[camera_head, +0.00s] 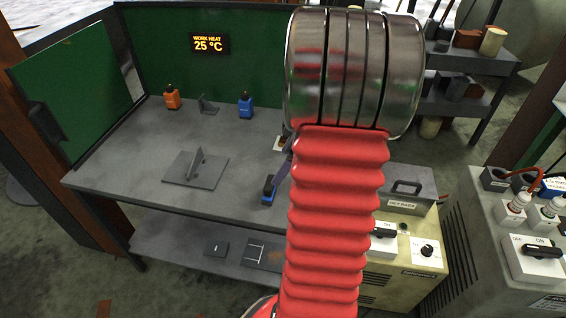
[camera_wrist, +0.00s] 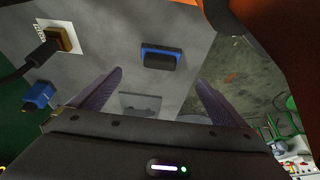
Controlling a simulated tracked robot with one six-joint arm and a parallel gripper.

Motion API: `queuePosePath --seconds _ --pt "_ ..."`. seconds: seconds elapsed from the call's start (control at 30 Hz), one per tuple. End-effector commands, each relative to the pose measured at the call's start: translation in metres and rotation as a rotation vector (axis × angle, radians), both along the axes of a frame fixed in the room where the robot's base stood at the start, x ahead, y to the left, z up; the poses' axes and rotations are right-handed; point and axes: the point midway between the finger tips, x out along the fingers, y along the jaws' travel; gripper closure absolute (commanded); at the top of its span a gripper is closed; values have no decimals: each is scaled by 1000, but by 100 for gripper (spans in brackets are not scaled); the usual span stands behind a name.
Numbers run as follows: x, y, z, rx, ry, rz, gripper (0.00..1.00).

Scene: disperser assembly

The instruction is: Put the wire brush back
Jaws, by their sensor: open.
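What looks like the wire brush (camera_wrist: 57,38), a brown-gold head with a dark handle, lies on a white square (camera_wrist: 40,27) on the grey table. In the head view that white square (camera_head: 279,143) is mostly hidden behind my arm. My gripper (camera_wrist: 159,79) is open and empty above the table, its two dark purple fingers apart. The brush lies left of both fingers in the wrist view, not between them. In the head view only one finger (camera_head: 283,172) shows beside my arm.
A blue and black block (camera_wrist: 160,57) lies beyond the fingertips; it also shows in the head view (camera_head: 268,188). A grey-lidded machine (camera_head: 405,200) is at right.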

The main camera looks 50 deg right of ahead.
Motion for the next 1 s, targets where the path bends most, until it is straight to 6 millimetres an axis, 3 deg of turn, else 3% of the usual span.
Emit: queuePosePath --seconds 0.67,0.83,1.0 --pt "3 7 4 -2 3 -2 3" --pt "14 36 21 -8 23 -20 3" --pt "25 82 45 -18 49 -59 3"
